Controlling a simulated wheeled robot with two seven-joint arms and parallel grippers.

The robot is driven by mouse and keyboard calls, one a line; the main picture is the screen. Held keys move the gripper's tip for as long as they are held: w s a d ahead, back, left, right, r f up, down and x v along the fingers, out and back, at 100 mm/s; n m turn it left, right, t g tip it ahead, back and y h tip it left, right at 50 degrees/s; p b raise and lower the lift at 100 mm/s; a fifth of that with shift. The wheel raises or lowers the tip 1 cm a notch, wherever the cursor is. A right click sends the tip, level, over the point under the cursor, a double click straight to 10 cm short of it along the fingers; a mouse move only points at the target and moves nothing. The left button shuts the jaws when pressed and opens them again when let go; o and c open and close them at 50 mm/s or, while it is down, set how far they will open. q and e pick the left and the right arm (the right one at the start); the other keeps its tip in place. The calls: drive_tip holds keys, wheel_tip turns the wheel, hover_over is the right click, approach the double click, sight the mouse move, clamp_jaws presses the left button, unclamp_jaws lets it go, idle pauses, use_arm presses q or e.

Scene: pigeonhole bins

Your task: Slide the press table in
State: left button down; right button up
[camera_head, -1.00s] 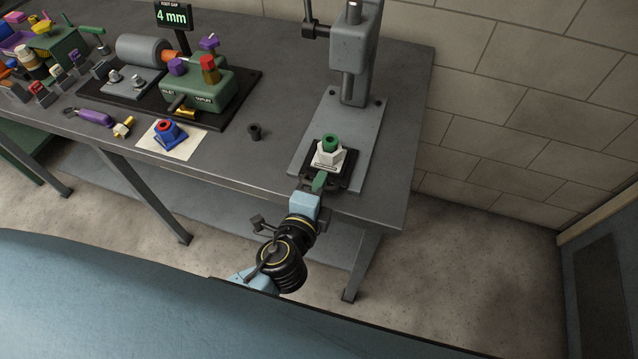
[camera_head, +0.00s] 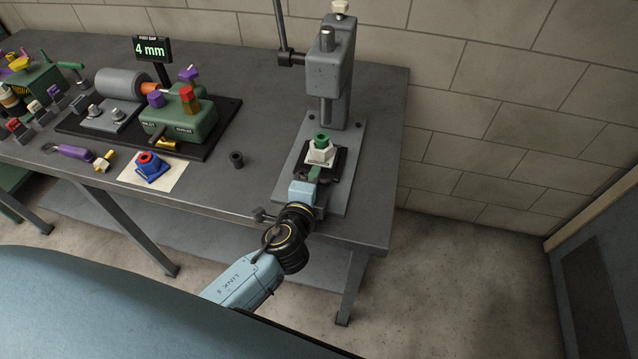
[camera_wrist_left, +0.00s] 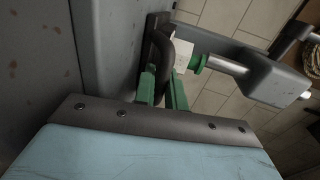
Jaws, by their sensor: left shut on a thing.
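The press (camera_head: 330,75) stands at the right end of the bench on a grey base plate (camera_head: 288,168). Its black press table (camera_head: 335,170) lies on that plate, in front of the column. A white block with a green top (camera_head: 320,150) sits on the table, just in front of the ram (camera_head: 326,110). My left gripper (camera_head: 313,175) is at the table's front edge. In the left wrist view, its green fingers (camera_wrist_left: 162,88) are shut on the dark handle (camera_wrist_left: 163,55), with the white block and green top (camera_wrist_left: 197,63) beyond. My right gripper is out of view.
A small dark cylinder (camera_head: 236,159) stands left of the press. A blue and red part (camera_head: 150,166) sits on a pale sheet (camera_head: 170,182). A green fixture (camera_head: 180,120) and a "4 mm" display (camera_head: 152,49) stand further left. A block wall runs behind and right.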

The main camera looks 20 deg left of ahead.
use_arm(q)
drive_tip(key=c, duration=1.5)
unclamp_jaws()
drive_tip(key=shift+c, duration=0.2)
drive_tip(key=b+v, duration=0.1)
drive_tip(key=v, duration=1.2)
drive_tip(key=shift+s, duration=0.2)
drive_tip(key=shift+c, duration=0.2)
